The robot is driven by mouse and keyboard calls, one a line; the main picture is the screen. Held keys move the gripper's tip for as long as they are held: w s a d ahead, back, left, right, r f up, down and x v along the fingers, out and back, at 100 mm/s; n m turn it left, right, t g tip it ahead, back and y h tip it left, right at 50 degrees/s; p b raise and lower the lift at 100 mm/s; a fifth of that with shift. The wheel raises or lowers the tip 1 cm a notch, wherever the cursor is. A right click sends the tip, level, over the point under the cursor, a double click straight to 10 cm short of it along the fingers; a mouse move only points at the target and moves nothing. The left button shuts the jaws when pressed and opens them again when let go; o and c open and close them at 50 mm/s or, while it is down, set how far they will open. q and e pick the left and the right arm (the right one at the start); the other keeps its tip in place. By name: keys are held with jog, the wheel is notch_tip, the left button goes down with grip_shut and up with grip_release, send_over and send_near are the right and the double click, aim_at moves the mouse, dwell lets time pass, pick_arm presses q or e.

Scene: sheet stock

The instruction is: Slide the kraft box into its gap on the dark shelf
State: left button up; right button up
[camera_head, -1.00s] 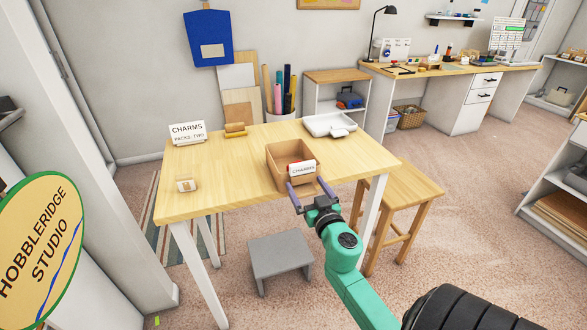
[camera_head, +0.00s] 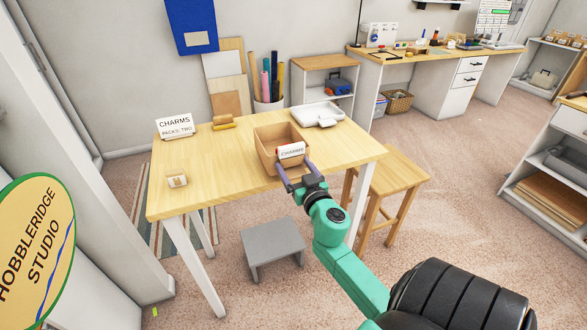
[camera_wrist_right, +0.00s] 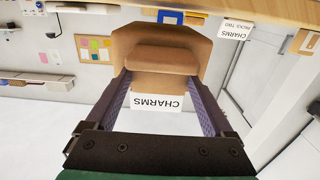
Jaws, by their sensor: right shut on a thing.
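The kraft box (camera_head: 268,156) is an open-topped brown box with a white CHARMS label (camera_head: 291,150) on its front. It is at the front edge of the wooden table, right of the middle; whether it rests on the top or is just above it I cannot tell. My right gripper (camera_head: 295,170) reaches it from the front and is shut on it, purple fingers on either side of the label. In the right wrist view the box (camera_wrist_right: 200,50) lies between the fingers, its label upside down. My left gripper is not in view. I cannot make out a dark shelf with a gap.
The table (camera_head: 215,165) holds a CHARMS sign (camera_head: 174,126), a small tan item (camera_head: 177,181), a wooden block (camera_head: 223,122) and a white tray (camera_head: 318,115). A grey step (camera_head: 272,245) and wooden stool (camera_head: 400,172) stand near it. Open shelving (camera_head: 560,150) is at right, across clear carpet.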

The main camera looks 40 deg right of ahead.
notch_tip(320, 180, up, 8)
jog(key=p, duration=0.3)
jog(key=shift+f, duration=0.1)
pick_arm(q)
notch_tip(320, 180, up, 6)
jog(key=p, duration=0.1)
jog(key=shift+p, duration=0.35)
pick_arm(e)
notch_tip(320, 180, up, 9)
jog(key=shift+f, duration=0.15)
